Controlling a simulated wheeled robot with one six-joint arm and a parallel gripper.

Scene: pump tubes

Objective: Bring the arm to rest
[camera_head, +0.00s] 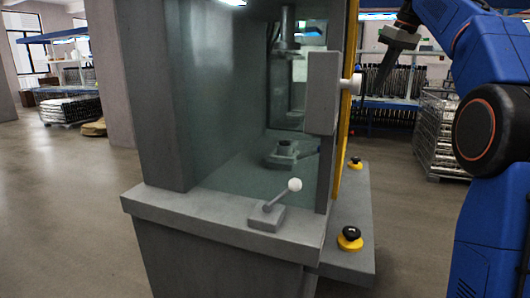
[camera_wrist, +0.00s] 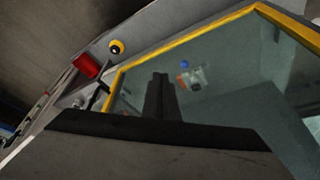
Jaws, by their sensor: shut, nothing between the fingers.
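My gripper (camera_head: 381,78) is at the upper right of the head view, at the end of my raised blue arm. Its dark fingers point down, to the right of the machine's grey block with a white knob (camera_head: 356,83). In the picture the fingers come close to this knob, but I cannot tell the depth between them. In the wrist view the fingers (camera_wrist: 159,92) are together and empty, in front of the machine's yellow-framed glass (camera_wrist: 225,75).
The grey machine (camera_head: 170,205) fills the middle, with a white-tipped lever (camera_head: 278,197) on its ledge. Yellow-and-black buttons (camera_head: 350,239) sit on its right-hand shelf. A fixture (camera_head: 284,154) stands inside. A wire rack (camera_head: 437,135) is behind at right. Open floor (camera_head: 70,210) lies left.

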